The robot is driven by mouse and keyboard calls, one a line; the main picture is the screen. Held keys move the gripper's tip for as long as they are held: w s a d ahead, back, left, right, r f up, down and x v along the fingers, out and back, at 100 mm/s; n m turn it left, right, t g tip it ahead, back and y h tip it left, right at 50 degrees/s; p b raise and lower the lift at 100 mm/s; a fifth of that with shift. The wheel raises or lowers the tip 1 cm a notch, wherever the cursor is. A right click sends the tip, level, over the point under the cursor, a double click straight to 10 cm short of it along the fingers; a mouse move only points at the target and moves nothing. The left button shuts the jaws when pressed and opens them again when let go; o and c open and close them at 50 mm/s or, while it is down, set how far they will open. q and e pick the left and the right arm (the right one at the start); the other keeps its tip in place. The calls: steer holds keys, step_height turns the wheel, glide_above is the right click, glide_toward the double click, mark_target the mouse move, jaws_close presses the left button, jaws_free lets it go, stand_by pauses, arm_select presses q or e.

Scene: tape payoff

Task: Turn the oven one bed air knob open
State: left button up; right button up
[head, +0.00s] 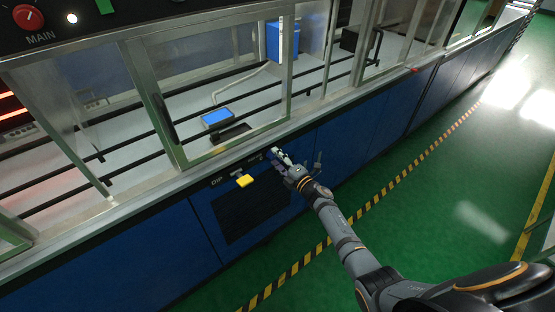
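My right gripper (282,158) is at the blue front panel of the machine, just under its grey ledge. The arm reaches it from the lower right. Its fingertips are at or very near the panel face. They are too small to tell whether they are open or shut, or touching anything. I cannot make out the oven one bed air knob; the gripper covers that part of the panel. A yellow handle (245,181) is on the panel left of the gripper, near a label that seems to read "DIP". A small grey lever (318,160) sits right of the gripper. My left gripper is not in view.
Above the ledge are framed glass windows (225,80) with a blue-screened device (217,117) behind them. A red MAIN knob (28,17) is at top left. A dark grille (250,212) is below the gripper. Green floor (440,190) with a striped line lies open to the right.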

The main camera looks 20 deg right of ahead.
steer(key=shift+s+d, duration=0.15)
steer(key=shift+s, duration=0.2)
steer(key=v, duration=1.1)
steer(key=shift+s, duration=0.15)
